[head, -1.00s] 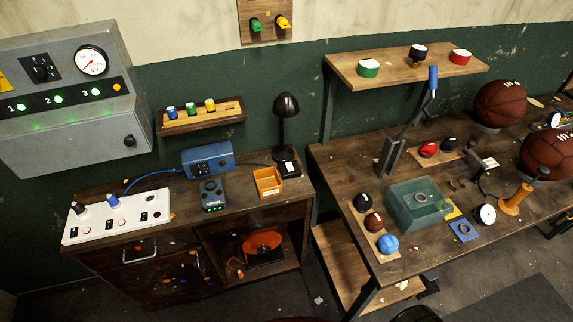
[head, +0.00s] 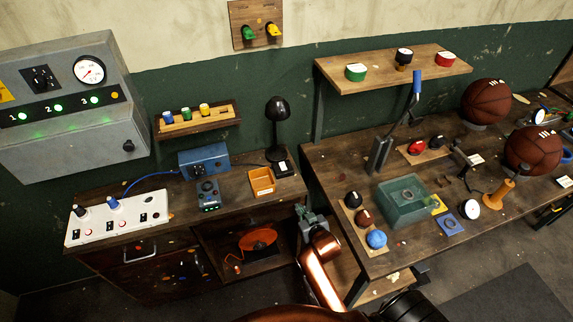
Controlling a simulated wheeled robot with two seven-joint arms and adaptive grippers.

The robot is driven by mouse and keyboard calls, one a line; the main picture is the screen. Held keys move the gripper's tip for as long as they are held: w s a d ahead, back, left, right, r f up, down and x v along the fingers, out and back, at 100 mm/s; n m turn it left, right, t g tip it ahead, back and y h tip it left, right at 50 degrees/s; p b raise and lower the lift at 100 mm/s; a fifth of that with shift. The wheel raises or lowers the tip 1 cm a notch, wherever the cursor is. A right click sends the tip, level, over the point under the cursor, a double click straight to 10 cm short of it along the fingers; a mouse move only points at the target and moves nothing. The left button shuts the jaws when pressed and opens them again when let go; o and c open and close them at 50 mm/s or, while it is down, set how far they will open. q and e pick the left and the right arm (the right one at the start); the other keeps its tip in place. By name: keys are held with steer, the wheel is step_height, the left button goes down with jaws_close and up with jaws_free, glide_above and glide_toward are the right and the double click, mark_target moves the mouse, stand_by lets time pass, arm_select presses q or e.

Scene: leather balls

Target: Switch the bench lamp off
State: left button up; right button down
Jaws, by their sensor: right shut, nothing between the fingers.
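The bench lamp (head: 277,111) is black with a domed head on a thin stem. It stands at the back right of the left cabinet, and no glow shows under its head. At its foot is a small black box with a white label (head: 283,168), perhaps its switch; I cannot tell its setting. My right gripper (head: 304,212) is shut and empty at the end of a copper-coloured arm. It is in front of the cabinet's right edge, below and to the right of the lamp, apart from it. My left gripper is not in view.
An orange tray (head: 261,182), a blue box (head: 204,163) and a white switch panel (head: 118,216) share the cabinet top. The workbench (head: 335,160) to the right carries a green bin (head: 403,203), a blue-handled lever (head: 416,85) and basketballs. A gap separates cabinet and workbench.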

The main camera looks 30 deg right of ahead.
steer(key=w+r+m+t+h, duration=0.1)
steer(key=w+r+t, duration=0.3)
steer(key=r, duration=0.9)
steer(key=shift+w+d+r, duration=0.4)
steer(key=shift+w+d, duration=0.05)
steer(key=shift+w, duration=0.4)
steer(key=shift+w, duration=0.1)
glide_above(286, 169)
steer(key=shift+s+a+f+b, duration=0.1)
steer(key=shift+s+f+b, duration=0.1)
steer(key=shift+f, duration=0.15)
steer(key=shift+s+f+b, duration=0.1)
steer(key=shift+f+b, duration=0.1)
steer(key=shift+f, duration=0.1)
steer(key=f, duration=0.2)
steer(key=shift+w+f, duration=0.3)
steer(key=shift+f, duration=0.05)
steer(key=shift+w+f+b, duration=0.1)
steer(key=shift+f+b, duration=0.3)
steer(key=shift+f, duration=0.3)
